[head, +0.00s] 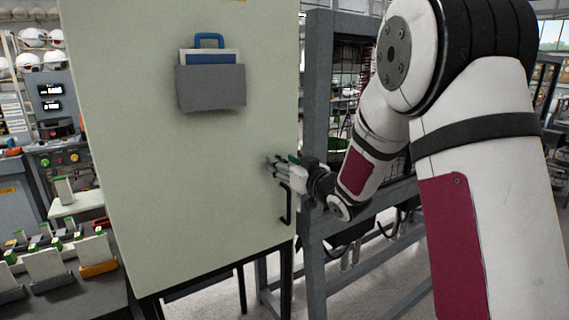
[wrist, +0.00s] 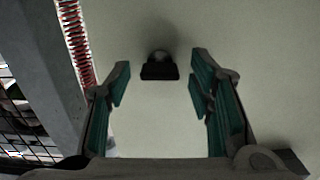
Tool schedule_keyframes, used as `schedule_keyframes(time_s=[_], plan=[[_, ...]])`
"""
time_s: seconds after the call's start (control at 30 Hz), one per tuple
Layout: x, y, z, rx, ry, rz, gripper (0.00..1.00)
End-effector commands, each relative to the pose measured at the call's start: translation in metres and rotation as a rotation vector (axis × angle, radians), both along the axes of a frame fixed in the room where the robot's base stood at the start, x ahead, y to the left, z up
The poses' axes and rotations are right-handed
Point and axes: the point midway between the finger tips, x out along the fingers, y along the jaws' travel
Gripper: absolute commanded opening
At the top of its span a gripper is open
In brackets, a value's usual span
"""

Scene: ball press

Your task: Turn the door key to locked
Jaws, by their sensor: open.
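The pale cabinet door (head: 180,190) fills the middle left of the head view. In the wrist view, the small dark door key (wrist: 160,68) sticks out from the pale door surface (wrist: 160,125). My gripper (wrist: 161,84) is open, with one green-padded finger on each side of the key's line and gaps showing on both sides. The key appears at or just beyond the fingertips; the exact depth is unclear. In the head view, my gripper (head: 272,165) is at the door's right edge and hides the key.
A black door handle (head: 287,206) sits just below my gripper. A grey pocket (head: 210,88) with a blue folder hangs higher on the door. A grey frame (head: 316,130) stands close on the right; a bench with several green-topped items is at left.

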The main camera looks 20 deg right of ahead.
Motion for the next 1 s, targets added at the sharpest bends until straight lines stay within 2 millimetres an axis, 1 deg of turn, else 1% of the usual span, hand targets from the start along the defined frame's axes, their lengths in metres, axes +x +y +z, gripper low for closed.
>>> schedule_keyframes(time_s=[0.13,0.17,0.2,0.27,0.3,0.33,0.37,0.67,0.87,1.0], plan=[[-0.0002,-0.0001,0.0,0.0,0.0,0.0,0.48],[-0.0002,-0.0001,0.0,0.0,0.0,0.0,0.42],[-0.0003,-0.0001,0.0,0.0,0.0,0.0,0.32],[-0.0003,-0.0002,0.0,0.0,0.0,0.0,0.19],[-0.0003,-0.0002,0.0,0.0,0.0,0.0,0.1],[-0.0003,-0.0002,0.0,0.0,0.0,0.0,0.03],[-0.0003,-0.0002,0.0,0.0,0.0,0.0,0.0],[-0.0004,-0.0002,0.0002,0.022,0.007,0.0,0.0],[-0.0006,-0.001,0.0003,0.107,0.035,-0.001,0.0],[-0.0007,-0.0019,0.0005,0.207,0.067,-0.002,0.0]])
